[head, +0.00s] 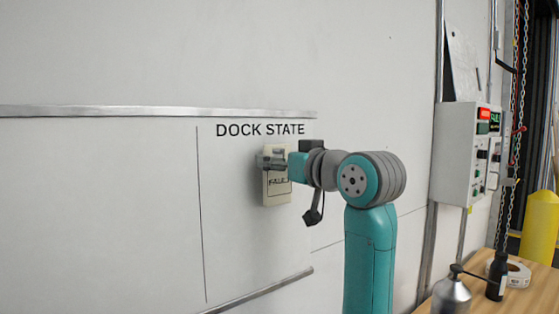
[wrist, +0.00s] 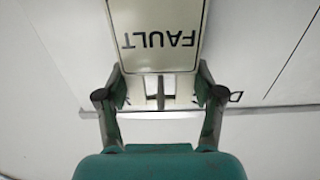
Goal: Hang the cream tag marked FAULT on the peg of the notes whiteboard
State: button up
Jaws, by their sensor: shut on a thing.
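The cream tag (head: 277,192) marked FAULT hangs upright in front of the whiteboard (head: 250,230), below the heading DOCK STATE. The tag shows upside down in the wrist view (wrist: 157,40), with a dark border around its lettering. My gripper (head: 270,160) is shut on the tag at its upper end, with one finger on each side in the wrist view (wrist: 159,78). A small grey upright piece (wrist: 155,98) shows between the fingers; I cannot tell whether it is the peg. I cannot tell whether the tag touches the board or sits on a peg.
A metal rail (head: 150,111) runs along the board's top, and a tray ledge (head: 265,290) lies low. At right are a control box (head: 467,155), hanging chains, and a wooden bench (head: 490,300) with a bottle (head: 452,293) and a tape roll (head: 518,274). The board's left is bare.

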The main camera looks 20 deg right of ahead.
dwell(0.4)
jog(key=o, duration=1.2)
jog(key=shift+s, duration=0.1)
